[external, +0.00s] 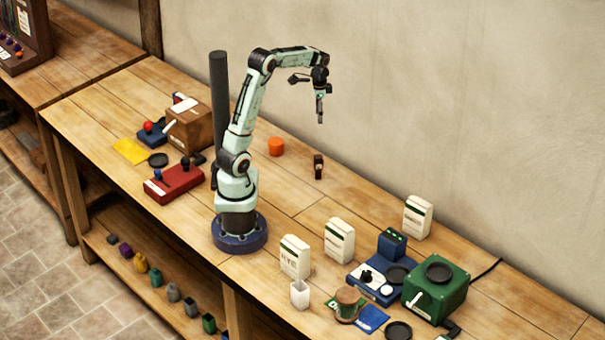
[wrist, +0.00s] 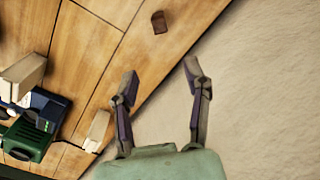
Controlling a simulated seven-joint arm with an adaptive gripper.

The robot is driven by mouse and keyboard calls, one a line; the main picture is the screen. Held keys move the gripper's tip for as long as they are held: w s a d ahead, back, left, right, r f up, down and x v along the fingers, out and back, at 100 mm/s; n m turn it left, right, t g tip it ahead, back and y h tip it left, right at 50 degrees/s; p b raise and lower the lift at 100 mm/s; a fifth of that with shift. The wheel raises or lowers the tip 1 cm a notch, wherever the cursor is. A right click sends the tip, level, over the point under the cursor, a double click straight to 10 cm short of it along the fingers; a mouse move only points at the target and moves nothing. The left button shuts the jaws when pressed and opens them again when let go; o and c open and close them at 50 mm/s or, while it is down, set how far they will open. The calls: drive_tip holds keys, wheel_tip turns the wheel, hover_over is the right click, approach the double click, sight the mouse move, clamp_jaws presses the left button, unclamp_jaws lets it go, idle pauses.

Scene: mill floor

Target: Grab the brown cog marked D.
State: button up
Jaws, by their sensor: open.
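A small dark brown piece (external: 318,167) stands on the wooden bench near the wall, right of the arm. It is probably the brown cog; I see a small pale and reddish mark on it but cannot read a letter. It also shows in the wrist view as a brown piece (wrist: 159,22) near the top, beyond the fingertips and apart from them. My gripper (external: 320,117) hangs in the air above the bench, pointing down, with nothing held. In the wrist view my gripper (wrist: 161,74) has its two fingers spread wide apart.
White boxes (external: 340,240), a blue device (external: 380,280) and a green machine (external: 435,290) stand to the right. A red device (external: 174,182) lies left of my base. The bench around the brown piece is clear; the wall is close behind.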

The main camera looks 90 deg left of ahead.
sight(318, 170)
wheel_tip(318, 170, down, 22)
drive_tip(key=shift+f, duration=0.1)
drive_tip(key=shift+c, duration=0.3)
clamp_jaws()
